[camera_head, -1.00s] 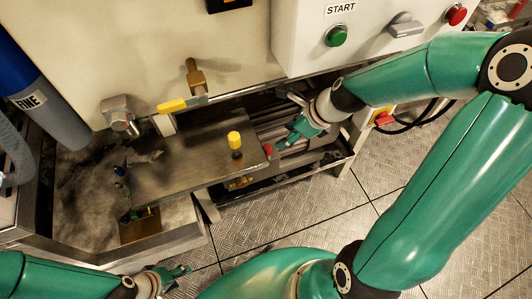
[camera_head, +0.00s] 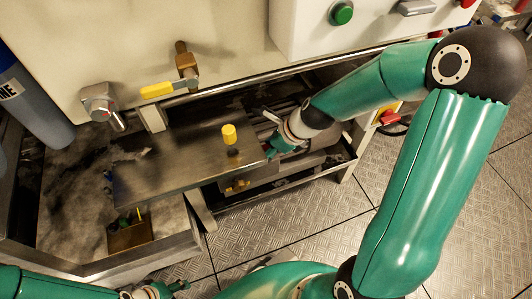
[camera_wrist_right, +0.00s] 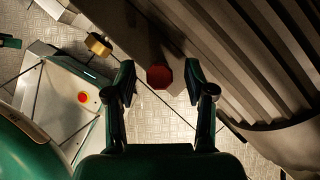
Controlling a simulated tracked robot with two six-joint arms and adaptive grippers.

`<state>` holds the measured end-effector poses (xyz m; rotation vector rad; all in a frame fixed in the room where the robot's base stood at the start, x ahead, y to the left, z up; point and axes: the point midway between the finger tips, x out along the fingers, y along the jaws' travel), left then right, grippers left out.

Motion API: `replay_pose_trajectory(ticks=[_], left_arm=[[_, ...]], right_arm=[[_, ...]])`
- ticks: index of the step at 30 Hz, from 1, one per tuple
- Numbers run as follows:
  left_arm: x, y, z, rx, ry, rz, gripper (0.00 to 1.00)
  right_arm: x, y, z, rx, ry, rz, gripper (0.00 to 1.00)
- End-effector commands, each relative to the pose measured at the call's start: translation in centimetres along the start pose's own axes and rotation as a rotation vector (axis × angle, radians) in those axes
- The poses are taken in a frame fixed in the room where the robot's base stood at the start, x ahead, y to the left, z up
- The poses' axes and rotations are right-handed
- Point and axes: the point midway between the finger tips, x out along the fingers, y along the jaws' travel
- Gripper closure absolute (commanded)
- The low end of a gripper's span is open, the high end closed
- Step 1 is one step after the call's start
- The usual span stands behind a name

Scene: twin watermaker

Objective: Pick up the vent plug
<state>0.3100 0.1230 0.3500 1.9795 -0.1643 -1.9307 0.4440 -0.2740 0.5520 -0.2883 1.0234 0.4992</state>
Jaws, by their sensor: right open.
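A dark red, many-sided cap (camera_wrist_right: 159,76), which looks like the vent plug, shows in the right wrist view between and slightly ahead of my fingertips. My right gripper (camera_wrist_right: 158,82) is open around that line, with a visible gap on both sides of the cap. In the head view my right gripper (camera_head: 272,150) is at the right end of the metal plate (camera_head: 165,170), and the red cap is mostly hidden behind it. My left gripper (camera_head: 172,289) is at the bottom edge, far from the cap; its fingers are too small to read.
A yellow-topped post (camera_head: 229,134) stands on the plate close to my right gripper. A yellow-handled valve (camera_head: 158,90) and a metal tap (camera_head: 101,102) are on the panel behind. A ribbed surface (camera_wrist_right: 255,50) lies right in the wrist view. Floor (camera_head: 290,225) in front is open.

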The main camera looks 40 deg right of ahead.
Motion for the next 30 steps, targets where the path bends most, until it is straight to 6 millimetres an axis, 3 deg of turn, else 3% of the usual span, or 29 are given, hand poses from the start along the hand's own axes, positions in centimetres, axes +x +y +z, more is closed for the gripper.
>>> replay_pose_trajectory(ticks=[4,12,23,30], left_arm=[[-0.1,0.0,0.0,0.0,0.0,0.0,0.51],[-0.1,0.0,0.0,0.0,0.0,0.0,0.51],[-0.2,0.1,0.0,0.0,0.0,0.0,0.51],[-1.4,0.5,0.0,0.0,0.0,0.0,0.51]], right_arm=[[-0.1,0.0,0.1,0.0,0.0,0.0,0.49],[-0.1,0.0,0.1,-0.001,0.0,0.0,0.94],[-0.2,0.0,0.1,-0.001,0.0,-0.001,0.94],[-1.4,0.0,0.8,-0.001,0.0,-0.001,0.94]])
